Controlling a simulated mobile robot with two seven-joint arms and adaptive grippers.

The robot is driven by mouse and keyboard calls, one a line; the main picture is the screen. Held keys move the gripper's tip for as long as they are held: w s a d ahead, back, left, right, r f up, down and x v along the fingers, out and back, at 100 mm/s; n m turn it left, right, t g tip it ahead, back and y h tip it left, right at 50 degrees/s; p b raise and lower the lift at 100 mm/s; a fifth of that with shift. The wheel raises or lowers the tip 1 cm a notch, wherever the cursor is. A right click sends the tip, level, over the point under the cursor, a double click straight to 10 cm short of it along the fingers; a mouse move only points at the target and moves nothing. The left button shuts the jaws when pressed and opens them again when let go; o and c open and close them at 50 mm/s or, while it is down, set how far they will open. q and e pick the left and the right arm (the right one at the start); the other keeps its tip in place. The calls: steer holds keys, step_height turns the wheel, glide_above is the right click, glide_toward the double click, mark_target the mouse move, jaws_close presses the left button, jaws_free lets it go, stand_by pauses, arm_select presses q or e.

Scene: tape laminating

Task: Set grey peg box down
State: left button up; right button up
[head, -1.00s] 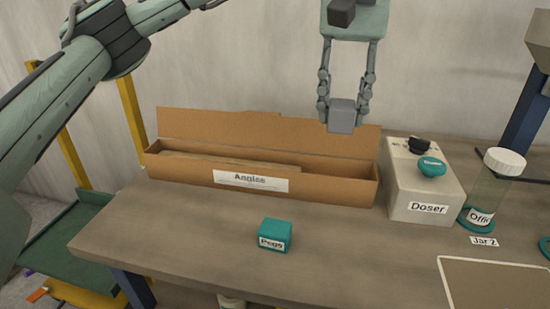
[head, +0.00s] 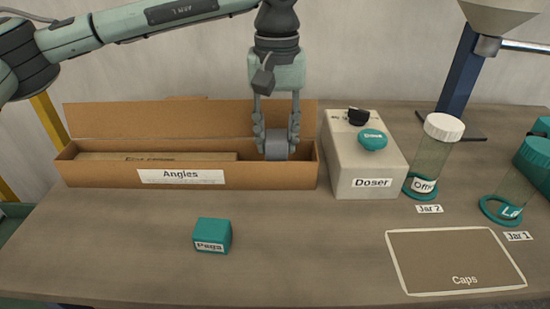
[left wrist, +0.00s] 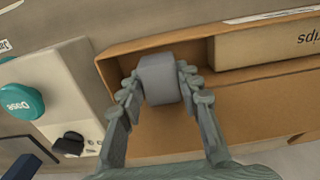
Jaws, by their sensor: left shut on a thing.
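The grey box (head: 277,148) is a small plain block between the fingers of my left gripper (head: 276,138), which is shut on it. Both are at the right end of the long brown cardboard carton labelled Angles (head: 110,174). The box's lower edge is near the top of the carton's front wall in the head view. The left wrist view also shows the grey box (left wrist: 160,78), over the empty end of the carton (left wrist: 270,97). I cannot tell whether it touches the carton's floor. My right gripper is not in view.
A teal box labelled Pegs (head: 212,235) sits on the table in front of the carton. The Doser (head: 362,165) stands right of the carton. Jars (head: 436,150) and a marked Caps area (head: 455,258) are further right. The front middle of the table is clear.

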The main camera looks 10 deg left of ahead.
mark_target(276, 160)
arm_select(q)
steer(key=shift+f, duration=2.6)
steer(key=shift+f, duration=0.1)
steer(key=o, duration=1.2)
step_height(276, 160, up, 12)
steer(key=shift+r, duration=0.1)
